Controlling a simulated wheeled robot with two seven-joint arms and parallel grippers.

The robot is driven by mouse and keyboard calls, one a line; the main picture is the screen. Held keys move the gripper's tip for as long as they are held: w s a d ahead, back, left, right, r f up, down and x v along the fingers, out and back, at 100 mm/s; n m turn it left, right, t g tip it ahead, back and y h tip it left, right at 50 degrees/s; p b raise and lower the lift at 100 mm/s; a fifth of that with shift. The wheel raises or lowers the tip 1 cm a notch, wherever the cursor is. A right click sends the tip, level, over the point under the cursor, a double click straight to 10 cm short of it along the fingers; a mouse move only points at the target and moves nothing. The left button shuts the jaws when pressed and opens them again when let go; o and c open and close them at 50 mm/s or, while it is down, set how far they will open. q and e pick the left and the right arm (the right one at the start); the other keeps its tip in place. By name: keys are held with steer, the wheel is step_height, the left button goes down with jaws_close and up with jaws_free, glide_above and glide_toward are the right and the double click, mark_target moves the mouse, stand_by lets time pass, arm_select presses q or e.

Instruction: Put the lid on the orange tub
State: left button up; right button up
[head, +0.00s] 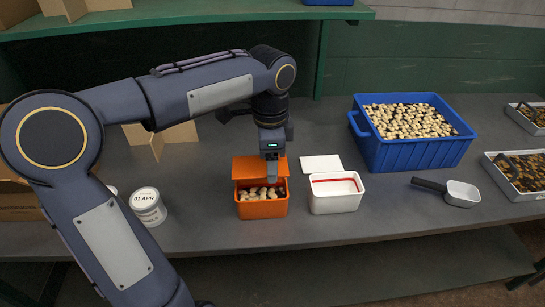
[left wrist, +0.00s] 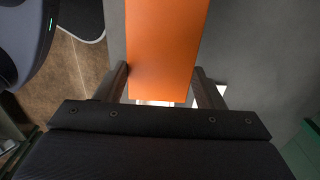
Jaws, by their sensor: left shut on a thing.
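The orange tub (head: 262,209) stands on the grey table in the middle of the head view, with pale pieces visible inside it. The orange lid (head: 246,168) is over the tub's back part, leaving the front part of the opening uncovered. I cannot tell whether the lid touches the rim. My left gripper (head: 272,155) is shut on the lid from above and behind. In the left wrist view the lid (left wrist: 165,50) runs out between the two fingers (left wrist: 162,88). My right gripper is not in view.
A white tub (head: 335,203) with a red line stands just right of the orange tub, a white lid (head: 321,165) behind it. A blue crate (head: 414,157), a scoop (head: 462,193) and trays (head: 520,196) are further right. A labelled white tub (head: 147,203) stands left.

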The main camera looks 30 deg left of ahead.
arm_select(q)
steer(key=shift+w+f+b, duration=0.1)
steer(key=shift+f+b, duration=0.45)
steer(key=shift+f, duration=0.15)
step_height(320, 180, down, 4)
steer(key=b, duration=0.3)
steer(key=shift+f+b, duration=0.25)
steer(key=shift+b, duration=0.15)
steer(key=shift+p, duration=0.3)
steer(key=shift+f, duration=0.4)
stand_by(0.9)
steer(key=shift+s+f, duration=0.2)
steer(key=shift+f, duration=0.15)
stand_by(0.8)
steer(key=o, duration=1.3)
steer(key=shift+w, duration=0.1)
